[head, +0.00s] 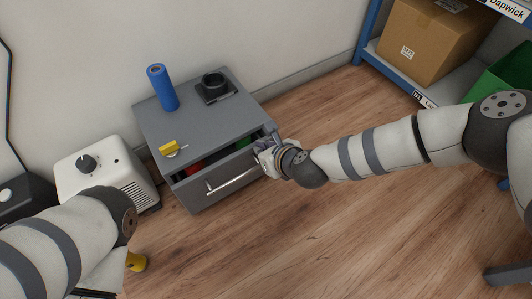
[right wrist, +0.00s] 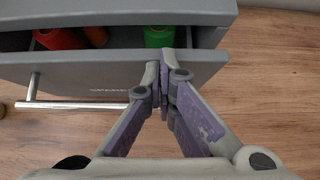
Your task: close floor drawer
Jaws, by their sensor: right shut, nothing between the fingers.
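The grey floor drawer (head: 222,180) stands partly open in a low grey cabinet (head: 200,122). Its front has a silver bar handle (head: 232,181), which also shows in the right wrist view (right wrist: 80,105). Red, orange and green items show inside the gap. My right gripper (head: 262,147) is at the right end of the drawer front.
A white box with a knob (head: 108,170) stands left of the cabinet. A shelf with a cardboard box (head: 430,38) is at right. Wooden floor in front is mostly clear.

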